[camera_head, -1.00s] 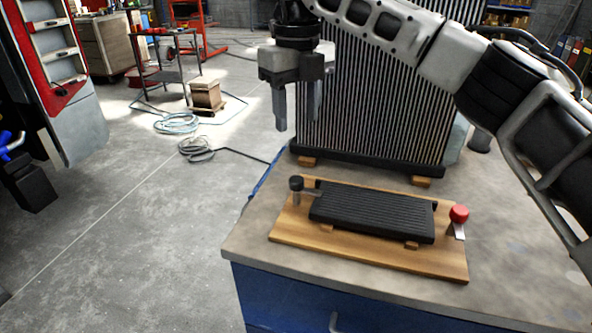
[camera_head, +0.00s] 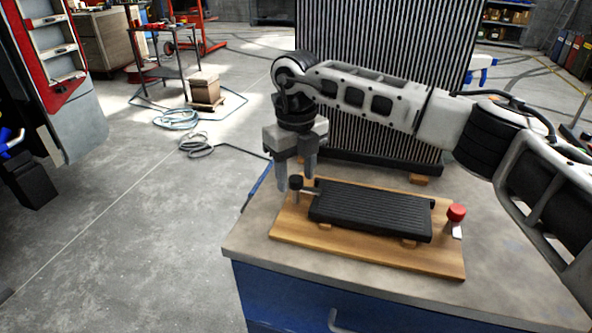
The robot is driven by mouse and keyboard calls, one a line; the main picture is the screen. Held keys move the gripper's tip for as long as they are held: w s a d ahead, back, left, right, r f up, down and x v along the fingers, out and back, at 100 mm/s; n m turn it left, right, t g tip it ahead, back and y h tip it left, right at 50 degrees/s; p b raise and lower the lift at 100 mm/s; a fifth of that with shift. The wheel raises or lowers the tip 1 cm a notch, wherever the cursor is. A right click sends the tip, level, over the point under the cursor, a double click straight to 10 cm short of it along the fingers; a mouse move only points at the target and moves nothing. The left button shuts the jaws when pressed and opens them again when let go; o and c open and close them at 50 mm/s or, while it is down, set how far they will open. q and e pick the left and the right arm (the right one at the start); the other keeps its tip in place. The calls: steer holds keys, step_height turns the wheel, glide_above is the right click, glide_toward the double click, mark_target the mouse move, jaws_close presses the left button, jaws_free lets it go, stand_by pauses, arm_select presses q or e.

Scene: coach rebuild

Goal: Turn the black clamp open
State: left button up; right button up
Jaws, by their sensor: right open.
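The black clamp (camera_head: 295,183) has a round black knob and stands at the left end of a wooden board (camera_head: 355,254). A black ribbed block (camera_head: 370,212) lies on the board, with a red-knobbed clamp (camera_head: 456,214) at its right end. My right gripper (camera_head: 296,182) points down at the black clamp, with its two fingers apart. One finger shows to the left of the knob and the other behind it to the right. I cannot tell whether either finger touches the knob. My left gripper is not in view.
The board lies on a grey-topped blue workbench (camera_head: 250,240). A tall finned radiator (camera_head: 390,60) stands behind the board on wooden blocks. Bare bench top lies in front and to the right. Floor is open to the left, with coiled hoses (camera_head: 177,119).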

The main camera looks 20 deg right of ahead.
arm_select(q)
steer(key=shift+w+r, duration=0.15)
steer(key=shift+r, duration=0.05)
arm_select(e)
steer(key=c, duration=1)
steer(key=m, duration=0.5)
steer(key=shift+b, duration=0.3)
steer(key=m, duration=0.3)
steer(key=shift+m, duration=0.3)
steer(key=m, duration=0.3)
steer(key=shift+m, duration=0.3)
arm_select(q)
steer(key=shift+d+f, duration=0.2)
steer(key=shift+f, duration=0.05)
arm_select(e)
steer(key=shift+r+m, duration=0.1)
steer(key=shift+m, duration=2.1)
steer(key=shift+w, duration=0.1)
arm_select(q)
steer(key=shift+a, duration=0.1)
arm_select(e)
steer(key=o, duration=1)
